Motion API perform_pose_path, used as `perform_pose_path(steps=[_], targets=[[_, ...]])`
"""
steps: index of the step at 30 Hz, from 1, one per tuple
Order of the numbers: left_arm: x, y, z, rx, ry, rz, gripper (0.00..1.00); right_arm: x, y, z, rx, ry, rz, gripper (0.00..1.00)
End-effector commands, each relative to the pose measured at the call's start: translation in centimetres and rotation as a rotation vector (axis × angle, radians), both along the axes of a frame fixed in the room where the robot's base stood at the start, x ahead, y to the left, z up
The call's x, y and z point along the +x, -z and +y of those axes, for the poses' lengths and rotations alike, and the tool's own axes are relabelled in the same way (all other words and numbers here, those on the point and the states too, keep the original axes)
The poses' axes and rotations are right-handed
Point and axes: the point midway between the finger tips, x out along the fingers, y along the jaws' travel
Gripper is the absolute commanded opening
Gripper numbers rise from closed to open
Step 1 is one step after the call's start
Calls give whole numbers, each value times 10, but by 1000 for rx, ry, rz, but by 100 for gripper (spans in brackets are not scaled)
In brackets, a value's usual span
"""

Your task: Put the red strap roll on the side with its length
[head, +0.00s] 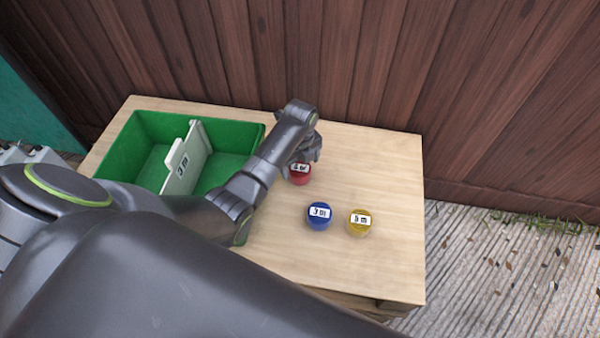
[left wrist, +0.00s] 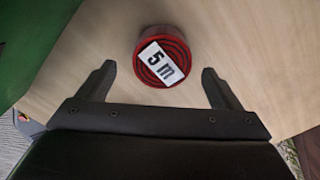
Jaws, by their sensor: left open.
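The red strap roll (head: 300,176) stands on the wooden table. In the left wrist view the red roll (left wrist: 161,57) has a white label reading "5 m". My left gripper (head: 308,155) is over the red roll in the head view. In the left wrist view the gripper (left wrist: 162,85) is open, with the roll ahead of and between its fingers, not clasped. A green crate (head: 130,134) stands at the left of the table. A pale divider (head: 196,160) with a "3 m" label splits it into two sides. My arm hides part of the crate. My right gripper is not in view.
A blue roll (head: 320,222), its label seemingly "3 m", and a yellow roll (head: 360,229), its label hard to read, stand in front of the red one. The table's right part (head: 395,190) is clear. A wooden fence (head: 360,60) rises behind the table.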

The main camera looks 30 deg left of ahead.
Motion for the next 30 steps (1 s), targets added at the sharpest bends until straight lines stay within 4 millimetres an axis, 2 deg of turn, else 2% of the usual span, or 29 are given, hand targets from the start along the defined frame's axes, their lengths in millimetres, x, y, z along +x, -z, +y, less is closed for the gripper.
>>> perform_pose_path(steps=[6,9,18,30], targets=[[4,33,3,0,0,2,86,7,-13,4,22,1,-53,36],[4,41,3,0,1,1,86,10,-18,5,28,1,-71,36],[4,42,3,1,1,-1,85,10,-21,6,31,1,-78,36],[4,42,3,0,0,0,34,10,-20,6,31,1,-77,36]])
